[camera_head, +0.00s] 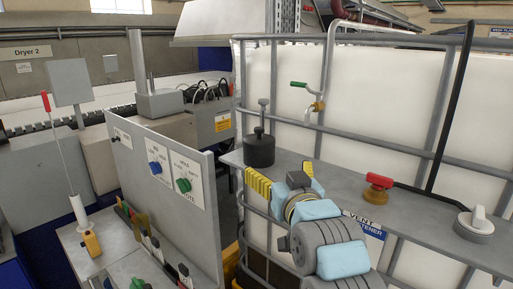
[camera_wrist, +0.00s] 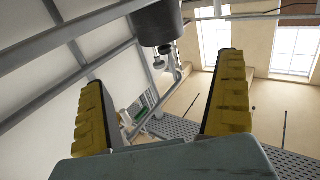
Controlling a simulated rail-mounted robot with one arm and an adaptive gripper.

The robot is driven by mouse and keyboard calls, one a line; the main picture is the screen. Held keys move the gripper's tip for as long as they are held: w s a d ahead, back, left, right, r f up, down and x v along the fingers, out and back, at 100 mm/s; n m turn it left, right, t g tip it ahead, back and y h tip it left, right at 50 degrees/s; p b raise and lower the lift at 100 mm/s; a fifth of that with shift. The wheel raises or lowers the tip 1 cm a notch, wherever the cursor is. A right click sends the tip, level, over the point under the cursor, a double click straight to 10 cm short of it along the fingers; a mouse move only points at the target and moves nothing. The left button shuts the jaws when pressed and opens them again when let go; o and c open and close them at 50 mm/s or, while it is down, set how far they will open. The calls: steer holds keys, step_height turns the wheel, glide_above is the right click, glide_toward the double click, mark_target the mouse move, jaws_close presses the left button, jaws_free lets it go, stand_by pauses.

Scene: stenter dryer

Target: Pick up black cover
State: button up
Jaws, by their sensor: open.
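The black cover (camera_head: 259,150) is a dark short cylinder with a thin upright stem and a small knob on top. It stands on the grey shelf (camera_head: 345,181) near its left end, upright in the head view. My gripper (camera_head: 283,176) is just to the lower right of it in that view, with yellow ribbed fingers spread apart and nothing between them. In the wrist view my gripper (camera_wrist: 162,75) is open. The black cover (camera_wrist: 156,22) appears there upside down at the top, beyond the gap between the fingertips and apart from them.
Metal rails (camera_head: 436,110) surround a large white tank (camera_head: 390,100) behind the shelf. A red knob (camera_head: 378,183) and a white round knob (camera_head: 475,222) are on the shelf to the right. A control panel (camera_head: 172,182) with blue and green knobs stands left.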

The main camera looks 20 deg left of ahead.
mark_target(263, 147)
steer(key=p+x, duration=0.3)
steer(key=x, duration=0.9)
steer(key=shift+w+a+r, duration=0.1)
steer(key=shift+w+a, duration=0.1)
steer(key=shift+a, duration=0.1)
steer(key=shift+f+p+x, duration=0.2)
steer(key=shift+p+x, duration=0.35)
steer(key=shift+x, duration=1.6)
steer(key=c, duration=0.9)
steer(key=shift+c, duration=0.2)
steer(key=shift+r, duration=0.1)
